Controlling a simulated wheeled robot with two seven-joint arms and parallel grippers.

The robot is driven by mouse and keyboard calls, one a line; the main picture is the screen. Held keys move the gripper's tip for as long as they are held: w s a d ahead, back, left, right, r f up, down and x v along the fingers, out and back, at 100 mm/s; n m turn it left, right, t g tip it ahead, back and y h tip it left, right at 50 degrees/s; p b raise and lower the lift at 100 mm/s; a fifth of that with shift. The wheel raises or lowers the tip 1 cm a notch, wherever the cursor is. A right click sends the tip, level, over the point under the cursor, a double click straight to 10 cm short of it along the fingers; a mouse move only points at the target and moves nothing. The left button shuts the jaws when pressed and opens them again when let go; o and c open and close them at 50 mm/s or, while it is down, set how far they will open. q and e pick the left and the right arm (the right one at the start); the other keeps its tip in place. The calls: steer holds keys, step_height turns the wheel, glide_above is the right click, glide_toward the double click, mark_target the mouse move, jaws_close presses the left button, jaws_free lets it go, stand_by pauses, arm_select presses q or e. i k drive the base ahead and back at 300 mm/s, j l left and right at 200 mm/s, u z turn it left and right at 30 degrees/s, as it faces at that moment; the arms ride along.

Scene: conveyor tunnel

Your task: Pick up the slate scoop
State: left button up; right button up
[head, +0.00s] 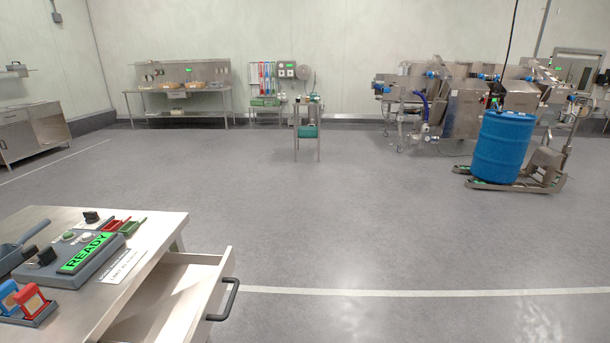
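A slate-grey scoop (12,254) lies at the left edge of the steel table (150,225) in the lower left of the head view. Its handle points up and to the right, and its left part is cut off by the picture edge. Neither of my grippers shows in this view.
Beside the scoop is a grey control box (60,268) with a green READY display. Small red (115,225) and green (132,227) scoop-like items lie behind it. An open drawer (165,300) with a black handle juts out at the table's front.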

mark_target(10, 257)
steer(key=u, duration=1.95)
